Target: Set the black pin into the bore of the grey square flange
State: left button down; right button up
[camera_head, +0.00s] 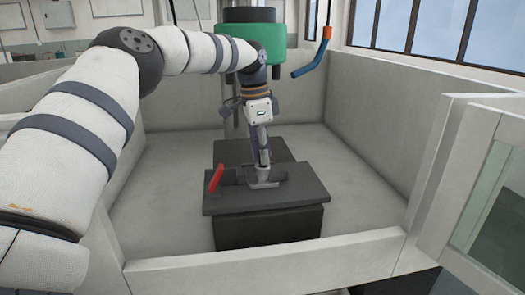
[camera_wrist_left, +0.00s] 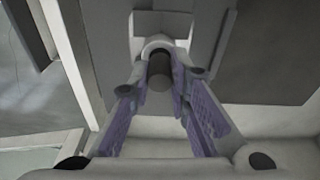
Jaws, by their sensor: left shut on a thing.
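My left gripper (camera_head: 263,158) points down over the dark block in the head view. In the left wrist view, its purple-padded fingers (camera_wrist_left: 168,78) are shut on the black pin (camera_wrist_left: 158,76), a short dark cylinder. The grey square flange (camera_head: 264,184) lies on the block's top, directly below the gripper. Its pale round collar (camera_wrist_left: 155,42) shows just beyond the pin in the wrist view. The pin's far end overlaps the collar's opening; I cannot tell whether or how deep it is inside. In the head view the fingers hide the pin. My right gripper is not in view.
The dark block (camera_head: 295,192) stands inside a pale walled tank (camera_head: 350,185). A red object (camera_head: 215,178) stands tilted at the block's left side. A green cylinder (camera_head: 275,40) hangs behind my arm, with a blue bent pipe (camera_head: 311,62) to its right.

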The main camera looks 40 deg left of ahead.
pick_arm(q)
jog(key=shift+f, duration=0.45)
dwell(1.1)
jog(key=c, duration=1)
grip_release()
jog(key=shift+o, duration=0.2)
jog(key=shift+r, duration=3.5)
